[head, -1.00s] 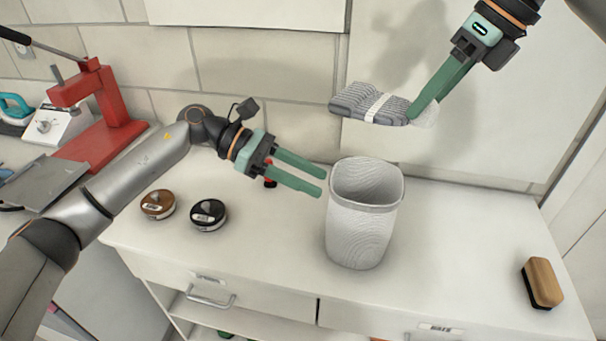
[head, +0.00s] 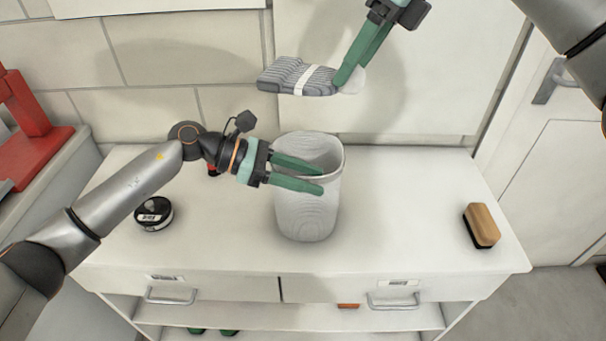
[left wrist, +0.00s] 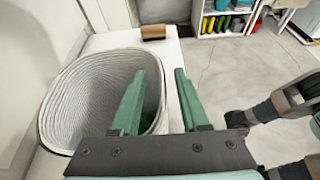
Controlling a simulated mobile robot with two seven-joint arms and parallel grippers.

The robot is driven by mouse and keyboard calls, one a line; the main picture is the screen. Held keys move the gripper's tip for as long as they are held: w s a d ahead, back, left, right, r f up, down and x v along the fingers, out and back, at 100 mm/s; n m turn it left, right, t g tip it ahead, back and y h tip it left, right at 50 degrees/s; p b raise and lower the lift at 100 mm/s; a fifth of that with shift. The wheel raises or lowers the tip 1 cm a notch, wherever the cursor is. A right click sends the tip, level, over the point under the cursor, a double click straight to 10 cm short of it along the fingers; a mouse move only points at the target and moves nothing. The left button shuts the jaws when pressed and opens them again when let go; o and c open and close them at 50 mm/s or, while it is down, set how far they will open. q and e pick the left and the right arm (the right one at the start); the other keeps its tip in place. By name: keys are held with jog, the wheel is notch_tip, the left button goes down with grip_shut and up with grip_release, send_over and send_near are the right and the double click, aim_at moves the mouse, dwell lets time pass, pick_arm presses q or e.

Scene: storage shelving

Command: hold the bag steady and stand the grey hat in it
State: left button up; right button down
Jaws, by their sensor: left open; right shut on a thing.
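The white ribbed bag (head: 308,215) stands upright and open on the white cabinet top; it also shows in the left wrist view (left wrist: 62,105). My left gripper (head: 322,181) is open at its near rim. In the left wrist view one finger (left wrist: 130,105) reaches over the bag's mouth and the other is outside, with the rim between them. The grey ribbed hat (head: 282,76), with a pale band, is held level in the air above the bag. My right gripper (head: 347,84) is shut on its right end. The bag's floor is hidden in the head view.
A black tin (head: 154,214) sits on the cabinet top (head: 400,225) at the left. A wooden-backed brush (head: 481,226) lies at the right end. The top between bag and brush is clear. A red stand (head: 30,125) is at far left. A wall is behind.

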pick_arm(q)
grip_shut()
dwell(0.3)
pick_arm(e)
notch_tip(320, 180, down, 9)
jog(key=shift+f, duration=0.15)
jog(key=shift+c, duration=1.1)
grip_release()
jog(key=v, duration=1.2)
